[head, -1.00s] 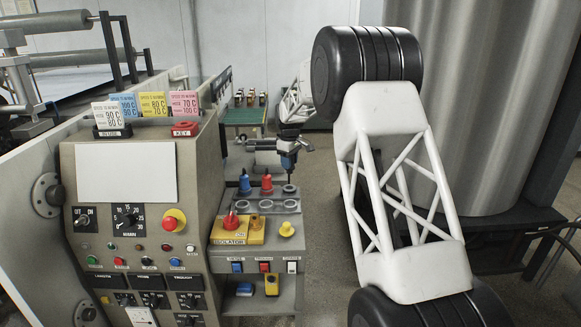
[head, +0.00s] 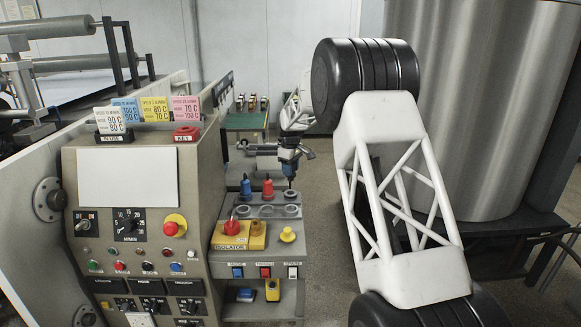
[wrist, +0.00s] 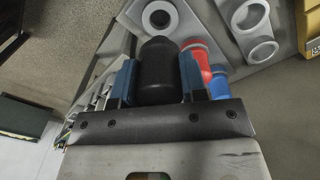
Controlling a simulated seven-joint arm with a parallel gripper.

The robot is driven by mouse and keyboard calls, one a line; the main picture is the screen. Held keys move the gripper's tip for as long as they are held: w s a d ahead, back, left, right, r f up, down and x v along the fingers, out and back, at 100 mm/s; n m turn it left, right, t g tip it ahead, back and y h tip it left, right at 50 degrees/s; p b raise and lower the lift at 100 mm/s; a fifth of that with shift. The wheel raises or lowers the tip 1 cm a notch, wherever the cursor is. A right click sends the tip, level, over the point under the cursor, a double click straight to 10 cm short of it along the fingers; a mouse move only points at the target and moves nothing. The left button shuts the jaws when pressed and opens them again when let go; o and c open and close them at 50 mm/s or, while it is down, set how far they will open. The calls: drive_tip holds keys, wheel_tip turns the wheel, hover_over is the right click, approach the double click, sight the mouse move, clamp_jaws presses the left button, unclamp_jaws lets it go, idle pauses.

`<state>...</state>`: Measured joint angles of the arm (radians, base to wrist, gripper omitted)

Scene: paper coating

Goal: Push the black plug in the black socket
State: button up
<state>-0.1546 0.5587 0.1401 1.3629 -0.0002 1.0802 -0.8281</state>
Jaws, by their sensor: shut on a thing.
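My gripper (head: 290,174) is shut on the black plug, its blue-tipped fingers on either side of it in the wrist view (wrist: 157,82). The black plug (wrist: 158,70) points at a grey ring socket with a dark centre, the black socket (wrist: 160,16), at the top of the wrist view.
A blue plug (head: 246,186) and a red plug (head: 268,187) stand left of the socket. Empty grey rings (head: 292,210) lie in front. A red isolator knob (head: 231,227) and a yellow button (head: 287,235) are nearer. The control cabinet (head: 130,235) stands left.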

sight(290, 180)
drive_tip(key=shift+f, duration=2.25)
drive_tip(key=shift+f, duration=1.65)
idle(0.5)
drive_tip(key=o, duration=1)
drive_tip(key=shift+o, duration=0.2)
drive_tip(key=shift+r, duration=0.1)
drive_tip(key=shift+r, duration=3.8)
drive_tip(key=shift+r, duration=0.1)
